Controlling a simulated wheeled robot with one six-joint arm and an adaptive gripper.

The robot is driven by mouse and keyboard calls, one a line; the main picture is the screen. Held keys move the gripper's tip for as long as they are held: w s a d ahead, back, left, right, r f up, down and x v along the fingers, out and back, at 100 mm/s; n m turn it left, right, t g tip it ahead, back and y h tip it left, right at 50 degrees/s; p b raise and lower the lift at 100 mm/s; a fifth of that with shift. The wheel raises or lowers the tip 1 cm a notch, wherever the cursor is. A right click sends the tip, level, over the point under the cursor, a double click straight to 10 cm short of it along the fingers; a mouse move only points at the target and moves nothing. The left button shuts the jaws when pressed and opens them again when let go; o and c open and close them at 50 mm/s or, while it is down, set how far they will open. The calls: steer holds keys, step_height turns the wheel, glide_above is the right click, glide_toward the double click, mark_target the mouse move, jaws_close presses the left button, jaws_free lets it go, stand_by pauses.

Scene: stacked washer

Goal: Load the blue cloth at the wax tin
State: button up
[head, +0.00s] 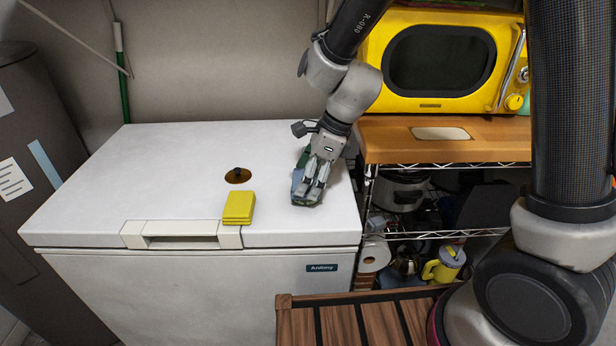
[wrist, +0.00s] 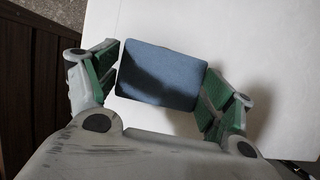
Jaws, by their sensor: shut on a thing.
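The blue cloth (wrist: 162,75) is a flat folded rectangle between the green pads of my gripper (wrist: 160,80) in the wrist view. My gripper is shut on it. In the head view my gripper (head: 312,190) points down at the right part of the white chest freezer's lid, and a bit of the blue cloth (head: 297,178) shows beside the fingers. I cannot tell whether the cloth touches the lid. The wax tin (head: 238,175), a small round brown thing with a dark middle, lies on the lid to the left of my gripper, apart from it.
A folded yellow cloth stack (head: 238,207) lies on the freezer lid (head: 150,170), in front of the tin. A wire rack with a wooden top (head: 480,150) and a yellow microwave (head: 440,60) stand to the right. The lid's left part is clear.

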steer(key=shift+r, duration=3.45)
steer(key=shift+c, duration=0.2)
steer(key=shift+s, duration=0.1)
